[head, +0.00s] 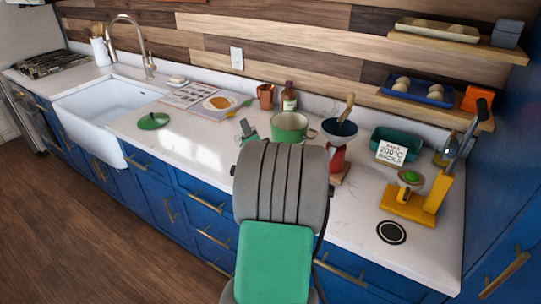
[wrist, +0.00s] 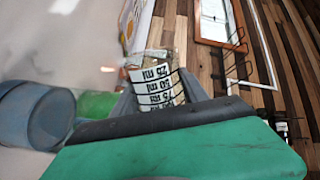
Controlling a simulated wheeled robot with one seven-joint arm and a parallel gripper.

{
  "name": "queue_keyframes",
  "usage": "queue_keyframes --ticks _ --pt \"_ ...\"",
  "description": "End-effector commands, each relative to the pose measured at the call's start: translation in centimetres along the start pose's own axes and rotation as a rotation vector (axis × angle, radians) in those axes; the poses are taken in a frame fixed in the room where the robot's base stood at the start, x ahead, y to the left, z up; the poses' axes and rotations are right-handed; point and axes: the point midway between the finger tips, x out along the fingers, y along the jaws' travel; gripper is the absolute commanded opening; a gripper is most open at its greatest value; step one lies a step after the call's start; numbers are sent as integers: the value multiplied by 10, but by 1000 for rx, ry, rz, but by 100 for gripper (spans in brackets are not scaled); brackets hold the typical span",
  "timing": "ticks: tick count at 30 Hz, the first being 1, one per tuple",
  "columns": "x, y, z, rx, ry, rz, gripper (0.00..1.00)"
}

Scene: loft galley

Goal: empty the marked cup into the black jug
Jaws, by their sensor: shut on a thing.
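The marked cup (wrist: 158,82) is a small clear vessel with black ml lines on white bands. In the wrist view it sits between the fingers of my gripper (wrist: 160,98), which is shut on it. Its contents cannot be made out. In the head view my gripper (head: 248,132) shows small above my grey and green arm, just left of the green pot (head: 290,127), over the counter. I cannot make out a black jug in either view; my arm hides part of the counter.
A dark bowl (head: 340,127) with a wooden handle stands on a red stand right of the pot. A yellow press (head: 408,205) stands at right. Counter near the green lid (head: 153,121) is clear.

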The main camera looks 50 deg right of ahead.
Motion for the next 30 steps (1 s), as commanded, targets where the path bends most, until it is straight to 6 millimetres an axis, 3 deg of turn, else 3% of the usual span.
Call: queue_keyframes --ticks 14,17,30 --pt "0 19 13 -384 2 -4 10" --pt "0 7 14 -516 2 -8 10" --pt "0 23 52 -830 0 -5 10"
